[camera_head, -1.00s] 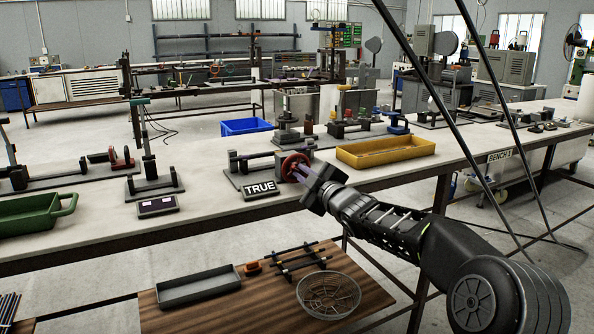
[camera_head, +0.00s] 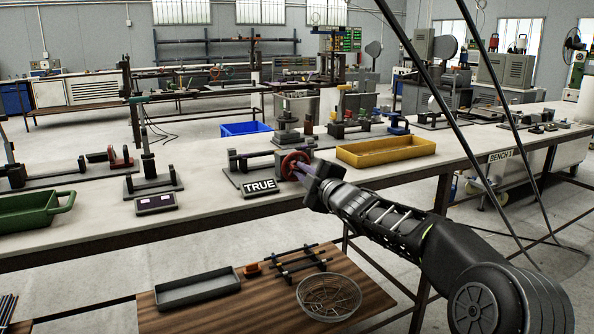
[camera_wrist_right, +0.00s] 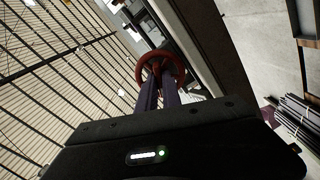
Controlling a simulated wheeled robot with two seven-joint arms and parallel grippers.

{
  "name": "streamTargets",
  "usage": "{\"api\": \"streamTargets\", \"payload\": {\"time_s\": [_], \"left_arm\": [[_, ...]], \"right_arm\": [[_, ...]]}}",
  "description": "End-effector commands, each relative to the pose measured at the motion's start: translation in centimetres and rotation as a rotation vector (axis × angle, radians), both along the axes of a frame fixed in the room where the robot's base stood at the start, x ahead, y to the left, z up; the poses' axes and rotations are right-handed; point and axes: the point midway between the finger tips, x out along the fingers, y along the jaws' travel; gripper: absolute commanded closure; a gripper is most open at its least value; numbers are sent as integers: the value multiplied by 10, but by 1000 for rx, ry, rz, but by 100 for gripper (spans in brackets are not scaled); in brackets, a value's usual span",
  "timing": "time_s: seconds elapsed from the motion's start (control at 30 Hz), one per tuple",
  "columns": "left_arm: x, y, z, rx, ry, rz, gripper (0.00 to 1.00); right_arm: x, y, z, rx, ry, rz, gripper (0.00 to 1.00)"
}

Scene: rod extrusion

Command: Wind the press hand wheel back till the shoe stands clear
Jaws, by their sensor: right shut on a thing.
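The red hand wheel (camera_head: 294,164) stands at the front of the press on the long bench, behind a "TRUE" sign. The press frame (camera_head: 250,163) is dark, with bars running to the left of the wheel. My right gripper (camera_head: 301,171) reaches in from the right and is shut on the hand wheel. In the right wrist view the wheel (camera_wrist_right: 160,70) shows at the tips of the two purple-grey fingers (camera_wrist_right: 158,88). The shoe cannot be made out at this distance. My left gripper is not in view.
A yellow tray (camera_head: 386,152) stands right of the press, and a "TRUE" sign (camera_head: 259,187) in front of it. A small display box (camera_head: 157,204) and a green tray (camera_head: 35,212) lie to the left. A wooden lower table (camera_head: 240,310) holds a grey tray and a wire basket.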

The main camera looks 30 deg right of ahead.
Motion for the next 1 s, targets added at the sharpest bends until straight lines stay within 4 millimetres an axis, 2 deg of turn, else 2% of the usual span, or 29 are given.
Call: {"api": "streamTargets", "payload": {"time_s": [0.13, 0.57, 0.83, 1.0], "left_arm": [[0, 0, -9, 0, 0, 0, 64], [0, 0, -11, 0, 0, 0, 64], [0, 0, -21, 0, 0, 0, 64], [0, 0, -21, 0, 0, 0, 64]], "right_arm": [[0, 0, -3, -83, 0, 1, 100], [0, 0, -2, -124, 3, 1, 100], [0, 0, -3, -266, 3, 1, 100], [0, 0, -1, -287, 4, 1, 100]]}}
